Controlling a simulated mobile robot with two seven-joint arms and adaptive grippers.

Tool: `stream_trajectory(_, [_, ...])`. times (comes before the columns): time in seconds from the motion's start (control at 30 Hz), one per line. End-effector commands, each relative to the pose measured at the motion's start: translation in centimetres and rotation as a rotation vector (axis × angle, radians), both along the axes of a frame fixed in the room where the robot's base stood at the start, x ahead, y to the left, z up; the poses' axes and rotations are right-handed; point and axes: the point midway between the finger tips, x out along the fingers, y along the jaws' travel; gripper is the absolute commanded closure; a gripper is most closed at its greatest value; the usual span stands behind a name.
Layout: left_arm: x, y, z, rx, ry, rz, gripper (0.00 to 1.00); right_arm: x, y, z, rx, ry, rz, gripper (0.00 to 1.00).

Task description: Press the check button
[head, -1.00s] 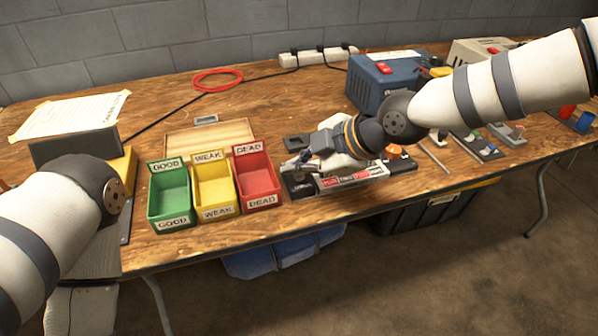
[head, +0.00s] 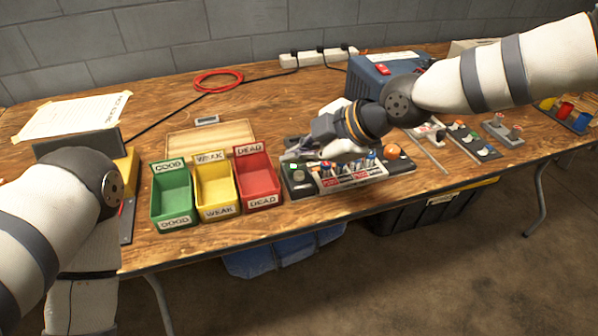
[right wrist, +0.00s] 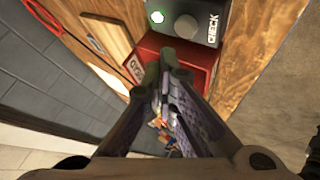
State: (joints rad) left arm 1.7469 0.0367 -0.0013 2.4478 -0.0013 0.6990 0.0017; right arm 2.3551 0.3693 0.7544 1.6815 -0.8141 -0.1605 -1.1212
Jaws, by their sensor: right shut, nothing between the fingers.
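The check button (right wrist: 185,27) is a round grey knob on a dark panel. In the head view the button (head: 298,175) is at the left end of the dark tester (head: 402,168). My right gripper (right wrist: 165,62) is shut and empty. In the head view it (head: 291,154) hangs just behind and above the button end, apart from the button. My left gripper is out of view; only that arm shows.
Green GOOD (head: 172,206), yellow WEAK (head: 217,197) and red DEAD (head: 259,186) bins stand left of the tester. Several batteries sit in the tester. A blue box (head: 376,78) stands behind my right arm. A wooden board (head: 195,142) lies behind the bins.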

Motion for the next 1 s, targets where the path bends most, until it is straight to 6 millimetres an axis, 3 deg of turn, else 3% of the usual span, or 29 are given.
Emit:
stream_trajectory(0.03, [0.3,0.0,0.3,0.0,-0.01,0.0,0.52,0.1,0.0,1.0,0.001,-0.007,-0.001,1.0])
stream_trajectory(0.33, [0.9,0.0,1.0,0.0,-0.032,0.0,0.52,0.0,0.0,3.7,0.0,-0.006,-0.001,1.0])
stream_trajectory(1.0, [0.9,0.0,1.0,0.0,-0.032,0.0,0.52,0.0,0.0,3.8,0.0,-0.001,0.0,1.0])
